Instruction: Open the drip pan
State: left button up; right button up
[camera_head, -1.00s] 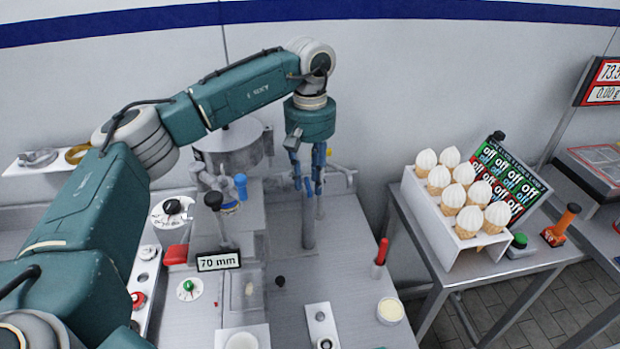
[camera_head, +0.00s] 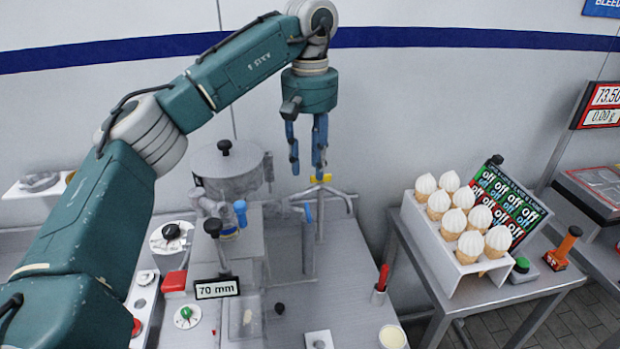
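No part is clearly recognisable as the drip pan. The grey machine (camera_head: 226,170) with a round lidded hopper stands on the metal counter at the middle left. A flat, pale tray-like part (camera_head: 245,318) lies below its 70 mm sign (camera_head: 216,288), but I cannot tell whether it is the pan. My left gripper (camera_head: 306,172) hangs fingers down in the air, above and to the right of the machine. Its two blue fingers are apart with nothing between them. My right gripper is out of view.
A white rack (camera_head: 440,240) of several cones stands on a side table at the right, beside a display (camera_head: 507,205) reading "off". A red-handled tool (camera_head: 381,283) stands in a holder at the counter's right edge. Blue and black levers rise near the machine.

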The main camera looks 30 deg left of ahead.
aim_at(244, 312)
jog(key=k+l, duration=1.2)
jog(key=l, duration=0.15)
